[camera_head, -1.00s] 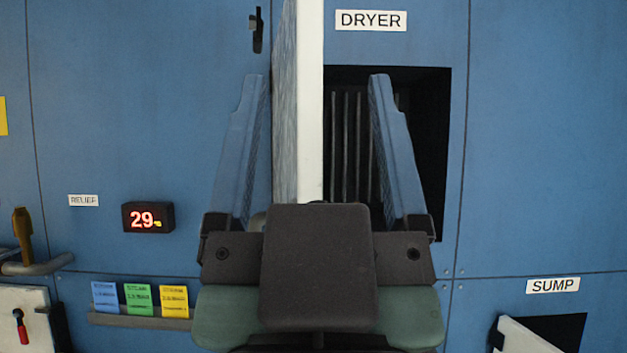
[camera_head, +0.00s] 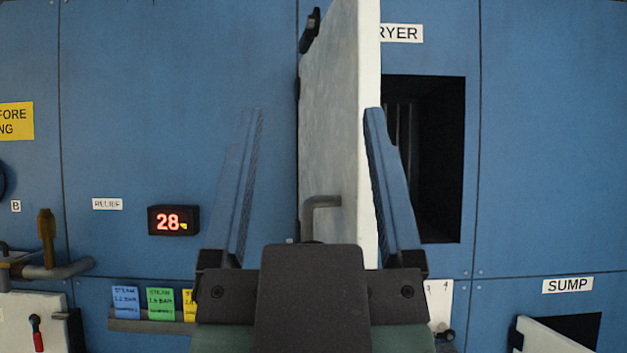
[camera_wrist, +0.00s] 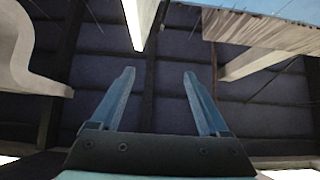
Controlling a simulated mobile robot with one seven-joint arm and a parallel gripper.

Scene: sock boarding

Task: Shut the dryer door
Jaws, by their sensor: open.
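The dryer door (camera_head: 335,110) is a pale panel standing open, swung out toward me from the left side of the dark dryer opening (camera_head: 440,160). A grey bent handle (camera_head: 322,202) sticks out of its left face. My gripper (camera_head: 310,120) is open, its two blue fingers spread, with the door's edge and handle between them in the head view. The right finger overlaps the door's edge there; I cannot tell whether it touches. In the wrist view my gripper (camera_wrist: 158,78) is open with nothing between the fingertips, and a pale panel edge (camera_wrist: 140,20) lies beyond them.
A blue wall carries the partly hidden DRYER label (camera_head: 402,33). A red display (camera_head: 173,220) and coloured cards (camera_head: 160,303) are on the left. A pipe with a brass lever (camera_head: 46,240) is at far left. An open SUMP flap (camera_head: 555,338) is at lower right.

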